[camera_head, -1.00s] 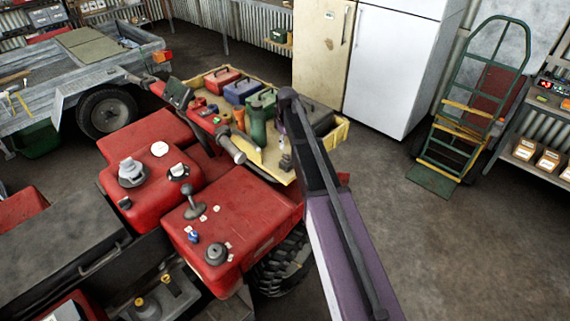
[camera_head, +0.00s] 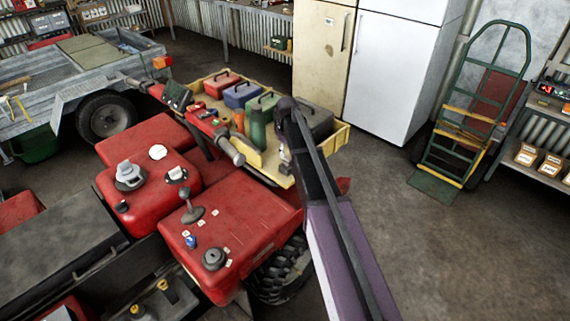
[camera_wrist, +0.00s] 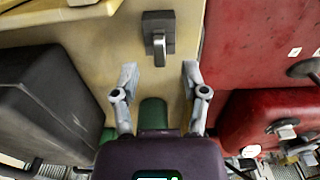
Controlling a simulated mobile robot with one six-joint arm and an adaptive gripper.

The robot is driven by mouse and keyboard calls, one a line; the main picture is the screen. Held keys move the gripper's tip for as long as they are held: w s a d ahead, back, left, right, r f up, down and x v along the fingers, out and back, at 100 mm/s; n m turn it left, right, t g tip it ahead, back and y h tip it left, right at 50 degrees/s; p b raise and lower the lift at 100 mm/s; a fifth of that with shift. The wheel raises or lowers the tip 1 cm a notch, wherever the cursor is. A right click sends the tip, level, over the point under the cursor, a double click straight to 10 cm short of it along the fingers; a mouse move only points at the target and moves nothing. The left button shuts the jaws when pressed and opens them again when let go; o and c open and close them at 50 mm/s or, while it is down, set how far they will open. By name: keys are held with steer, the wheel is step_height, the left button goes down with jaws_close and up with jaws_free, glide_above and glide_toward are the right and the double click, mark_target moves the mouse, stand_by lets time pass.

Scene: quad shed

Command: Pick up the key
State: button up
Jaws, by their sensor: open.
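A small grey metal piece (camera_wrist: 159,48), which looks like the key, sticks out of a dark square block (camera_wrist: 158,20) on the yellow tray (camera_wrist: 95,42) in the wrist view. I cannot make out its full shape. My gripper (camera_wrist: 160,77) is open and empty, its two fingers apart on either side of the line to the metal piece. The fingertips are just short of it and do not touch it. In the head view, the gripper is small beside my arm, over the near right end of the tray (camera_head: 335,138); the key is too small to tell there.
The tray carries a green can (camera_head: 258,128), a blue box (camera_head: 241,94), a red box (camera_head: 222,83) and a dark box (camera_wrist: 40,95) close to the gripper's left. The red quad body (camera_wrist: 250,45) lies close on the right. A white fridge (camera_head: 400,75) stands behind.

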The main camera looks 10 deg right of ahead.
mark_target(286, 158)
steer(key=shift+f+b, duration=2.3)
steer(key=shift+f, duration=0.15)
jaws_close()
